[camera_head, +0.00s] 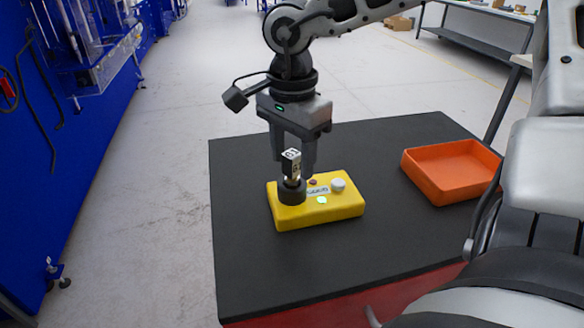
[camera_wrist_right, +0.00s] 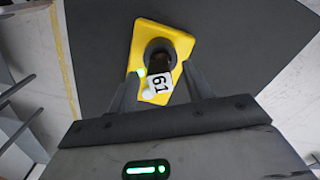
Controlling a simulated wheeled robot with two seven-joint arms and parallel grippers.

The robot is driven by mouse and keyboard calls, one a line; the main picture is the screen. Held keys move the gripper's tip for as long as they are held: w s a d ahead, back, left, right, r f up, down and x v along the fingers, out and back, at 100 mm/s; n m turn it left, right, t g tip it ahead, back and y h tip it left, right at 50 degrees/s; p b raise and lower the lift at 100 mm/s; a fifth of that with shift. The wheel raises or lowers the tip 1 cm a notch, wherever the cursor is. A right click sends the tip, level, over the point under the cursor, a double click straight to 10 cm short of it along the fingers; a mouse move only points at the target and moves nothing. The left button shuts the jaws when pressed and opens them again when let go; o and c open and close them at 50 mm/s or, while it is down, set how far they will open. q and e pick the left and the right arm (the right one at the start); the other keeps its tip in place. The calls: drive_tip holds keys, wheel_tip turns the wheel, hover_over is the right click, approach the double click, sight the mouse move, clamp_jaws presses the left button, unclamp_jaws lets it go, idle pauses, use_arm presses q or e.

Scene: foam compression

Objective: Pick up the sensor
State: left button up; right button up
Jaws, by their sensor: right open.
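The sensor (camera_head: 291,166) is a small upright block with a white top marked with black digits. It stands in a black round holder (camera_head: 292,192) on a yellow box (camera_head: 340,208). In the right wrist view the sensor's white numbered top (camera_wrist_right: 159,87) shows between the fingers, over the yellow box (camera_wrist_right: 180,42). My right gripper (camera_head: 294,158) is open and points down, with its fingers around the sensor's upper part. Whether a finger touches it I cannot tell. The sensor's lower end is hidden in the holder. My left gripper is not in view.
The yellow box also carries a white knob (camera_head: 338,185), a small red button, a label and a green light. An empty-looking orange tray (camera_head: 425,186) sits to the right on the black tabletop (camera_head: 245,255). The tabletop in front of and left of the box is clear.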

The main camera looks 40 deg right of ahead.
wheel_tip(320, 180, down, 2)
drive_tip(key=shift+f, duration=0.1)
clamp_jaws()
